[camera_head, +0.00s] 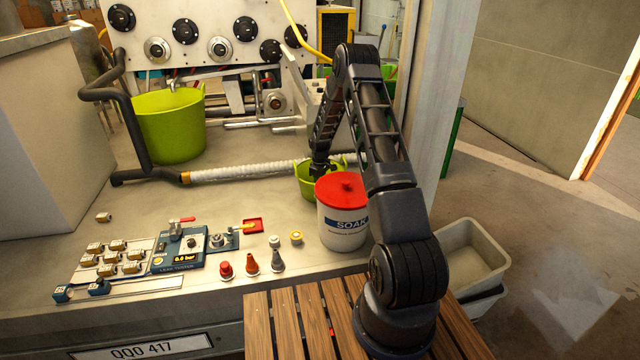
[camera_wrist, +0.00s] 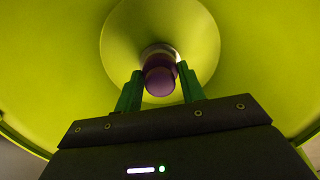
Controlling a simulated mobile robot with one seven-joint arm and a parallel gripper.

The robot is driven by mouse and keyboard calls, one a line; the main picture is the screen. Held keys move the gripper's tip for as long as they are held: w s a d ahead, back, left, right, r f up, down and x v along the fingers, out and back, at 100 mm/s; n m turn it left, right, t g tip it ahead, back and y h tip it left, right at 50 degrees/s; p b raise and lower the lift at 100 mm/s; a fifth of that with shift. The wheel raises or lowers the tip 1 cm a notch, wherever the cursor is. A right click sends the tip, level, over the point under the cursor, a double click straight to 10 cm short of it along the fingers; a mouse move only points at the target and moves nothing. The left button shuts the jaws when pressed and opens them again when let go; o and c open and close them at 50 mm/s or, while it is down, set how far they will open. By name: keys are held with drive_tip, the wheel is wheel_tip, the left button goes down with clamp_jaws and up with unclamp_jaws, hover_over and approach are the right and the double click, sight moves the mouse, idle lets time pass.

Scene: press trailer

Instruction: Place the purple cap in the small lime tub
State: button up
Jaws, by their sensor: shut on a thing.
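The small lime tub (camera_head: 308,184) stands on the bench behind the white SOAK bucket, which hides part of it. My gripper (camera_head: 320,168) points down into this tub, and its fingertips are hidden in the head view. In the wrist view, my gripper (camera_wrist: 160,85) has its green fingers on either side of the purple cap (camera_wrist: 159,82) and is shut on it. The lime inner wall and floor (camera_wrist: 205,45) of the tub surround the cap. I cannot tell whether the cap touches the tub floor.
The SOAK bucket (camera_head: 342,225) with a red lid stands close in front of the tub. A large lime bucket (camera_head: 170,128) stands further left. A white ribbed hose (camera_head: 245,172) runs to the tub's left. Small fittings and a blue tester (camera_head: 180,258) lie at the front left.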

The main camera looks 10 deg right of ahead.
drive_tip(key=shift+f, duration=0.15)
drive_tip(key=o, duration=1)
drive_tip(key=shift+o, duration=0.2)
